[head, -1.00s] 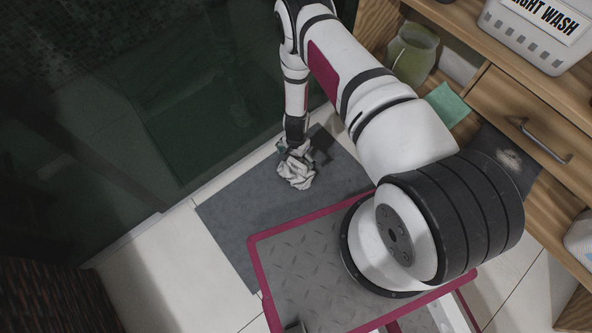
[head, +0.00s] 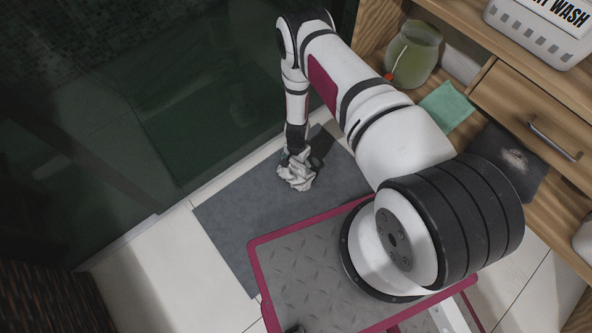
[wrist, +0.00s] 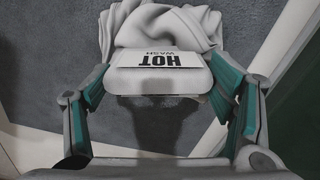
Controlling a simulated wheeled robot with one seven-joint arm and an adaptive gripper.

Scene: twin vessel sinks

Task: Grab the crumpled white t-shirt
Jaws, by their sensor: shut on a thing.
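The crumpled white t-shirt (head: 296,178) lies bunched on the dark grey mat in the head view, directly under my gripper (head: 297,158). In the wrist view the t-shirt (wrist: 170,25) fills the top middle, its folds between and beyond the fingers. A white tag (wrist: 158,62) reading "HOT WASH" lies against it. My gripper (wrist: 162,68) has its teal-padded fingers on either side of the tag and cloth, shut on the t-shirt. The exact contact of the fingertips is partly hidden by the cloth.
The grey mat (head: 240,215) lies on pale tiles beside a dark glass panel (head: 190,110). A wooden cabinet (head: 520,100) at the right holds a green glass jar (head: 412,55), a green cloth (head: 446,106) and a white basket (head: 535,30).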

